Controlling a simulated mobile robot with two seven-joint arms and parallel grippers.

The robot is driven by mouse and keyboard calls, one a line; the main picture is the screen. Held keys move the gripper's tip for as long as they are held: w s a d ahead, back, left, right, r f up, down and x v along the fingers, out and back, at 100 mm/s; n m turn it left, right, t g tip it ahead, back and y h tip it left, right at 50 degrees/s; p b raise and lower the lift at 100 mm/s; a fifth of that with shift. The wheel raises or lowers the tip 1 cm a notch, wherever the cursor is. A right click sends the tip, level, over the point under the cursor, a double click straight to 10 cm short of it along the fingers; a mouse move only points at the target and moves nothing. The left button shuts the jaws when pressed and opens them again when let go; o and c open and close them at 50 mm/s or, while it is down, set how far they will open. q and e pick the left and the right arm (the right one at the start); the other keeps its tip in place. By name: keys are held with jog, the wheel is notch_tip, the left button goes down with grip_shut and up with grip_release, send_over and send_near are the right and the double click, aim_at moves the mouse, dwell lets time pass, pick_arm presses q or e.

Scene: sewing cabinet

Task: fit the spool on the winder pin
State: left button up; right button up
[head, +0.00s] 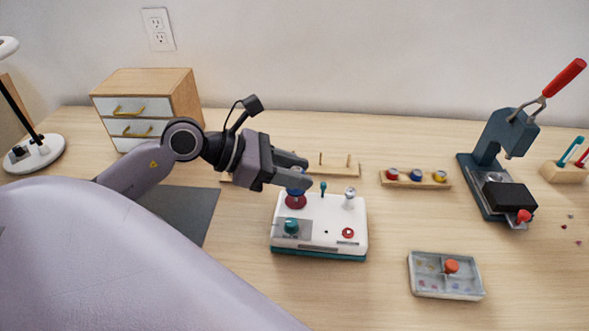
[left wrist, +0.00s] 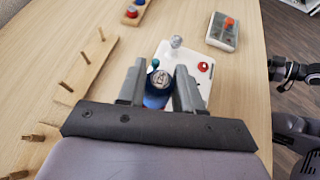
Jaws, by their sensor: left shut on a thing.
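The winder (head: 318,238) is a white box on a teal base in the middle of the table; it also shows in the left wrist view (left wrist: 190,56). A dark red disc (head: 296,203) lies on its back left. My left gripper (head: 301,172) is over that corner, shut on the blue spool (head: 295,191). In the left wrist view, the spool (left wrist: 157,92) sits between the two fingers (left wrist: 159,86), its pale round end showing. The spool is just above or touching the red disc; I cannot tell which. The pin is hidden.
A peg rack (head: 343,172) stands behind the winder. A holder with several small spools (head: 415,180) is to its right. A divided tray (head: 447,288) lies front right, a press (head: 490,160) far right. A drawer cabinet (head: 183,87) stands back left. Table between tray and winder is clear.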

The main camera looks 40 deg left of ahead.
pick_arm(q)
jog(key=shift+f+b, duration=1.5)
jog(key=shift+b, duration=0.05)
pick_arm(e)
jog(key=shift+f, duration=1.6)
dwell(0.6)
pick_arm(q)
jog(key=o, duration=1.1)
jog(key=shift+s+a, duration=0.1)
jog(key=shift+a, duration=0.05)
jog(key=shift+v, duration=3.45)
pick_arm(e)
jog(key=shift+w+a+r, duration=0.3)
jog(key=shift+a+r, duration=0.2)
jog(key=shift+r, duration=0.35)
